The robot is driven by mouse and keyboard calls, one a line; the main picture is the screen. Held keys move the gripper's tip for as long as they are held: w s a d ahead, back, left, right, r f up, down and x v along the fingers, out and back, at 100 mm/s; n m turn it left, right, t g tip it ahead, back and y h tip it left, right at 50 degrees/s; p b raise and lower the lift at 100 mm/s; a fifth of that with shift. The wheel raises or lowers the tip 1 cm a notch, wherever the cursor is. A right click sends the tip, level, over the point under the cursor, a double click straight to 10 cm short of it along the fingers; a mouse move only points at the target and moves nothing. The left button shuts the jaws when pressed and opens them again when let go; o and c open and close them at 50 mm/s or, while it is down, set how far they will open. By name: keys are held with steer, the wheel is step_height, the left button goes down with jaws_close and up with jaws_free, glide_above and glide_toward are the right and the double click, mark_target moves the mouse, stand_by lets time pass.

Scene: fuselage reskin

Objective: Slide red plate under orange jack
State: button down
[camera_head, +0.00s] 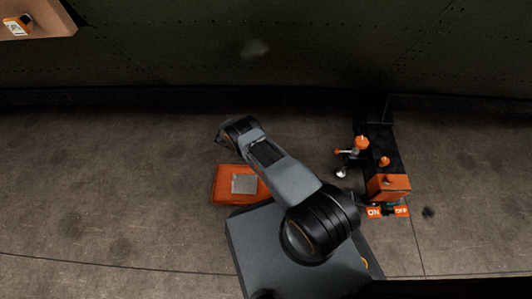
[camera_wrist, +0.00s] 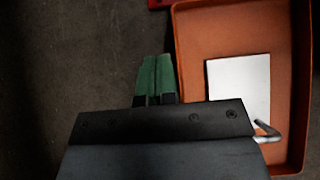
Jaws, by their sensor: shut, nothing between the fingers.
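A shallow orange-red tray (camera_head: 219,187) with a raised rim lies on the floor left of my arm. It fills the right side of the wrist view (camera_wrist: 188,60). A small red edge (camera_wrist: 158,3) shows at the top of the wrist view; I cannot tell whether it is the red plate. A black and orange device (camera_head: 388,186), which looks like the orange jack, stands on the floor to the right. My gripper (camera_wrist: 155,62) has green fingertips, shut and empty, just left of the tray. In the head view my arm hides it.
A whitish flat piece (camera_wrist: 238,80) lies in the tray, with a bent metal rod (camera_wrist: 266,131) beside it. An orange-topped part (camera_head: 360,144) stands by the device, and ON and OFF labels (camera_head: 388,212) lie before it. A dark riveted wall (camera_head: 250,50) runs behind.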

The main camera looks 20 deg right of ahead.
steer(key=b+x, duration=0.2)
steer(key=x, duration=0.7)
steer(key=shift+d+f, duration=0.1)
steer(key=shift+d, duration=0.05)
steer(key=d, duration=0.1)
steer(key=s+d, duration=0.1)
steer(key=shift+d+f, duration=0.1)
steer(key=shift+d, duration=0.3)
steer(key=shift+s+d, duration=0.3)
steer(key=shift+d, duration=0.3)
